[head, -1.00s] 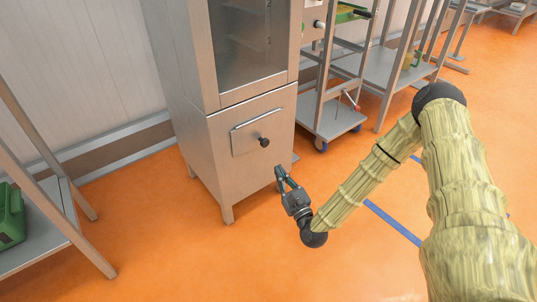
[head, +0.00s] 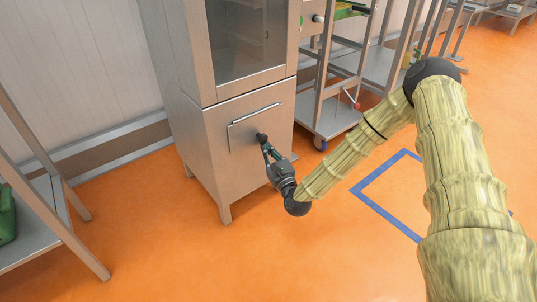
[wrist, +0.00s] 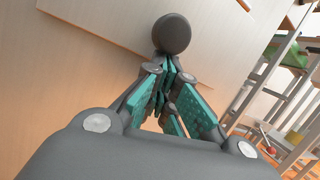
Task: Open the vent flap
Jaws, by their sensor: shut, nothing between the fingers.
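The vent flap (head: 241,137) is a small steel panel on the lower front of a tall metal cabinet (head: 215,178). It lies flat against the cabinet front, with a rod (head: 254,113) along its top edge. A dark round knob (head: 261,136) sticks out near its lower right; it also shows large in the wrist view (wrist: 171,33). My gripper (head: 266,147) is at the knob, its fingers pointing at it. In the wrist view the teal-padded fingers (wrist: 168,75) come together just below the knob, with nothing seen between them. Whether they touch the knob is unclear.
A wheeled metal rack (head: 327,118) stands right of the cabinet. A steel table (head: 40,225) with a green container (head: 5,215) is at the left. The orange floor in front of the cabinet is clear, with a blue marked outline (head: 385,210) to the right.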

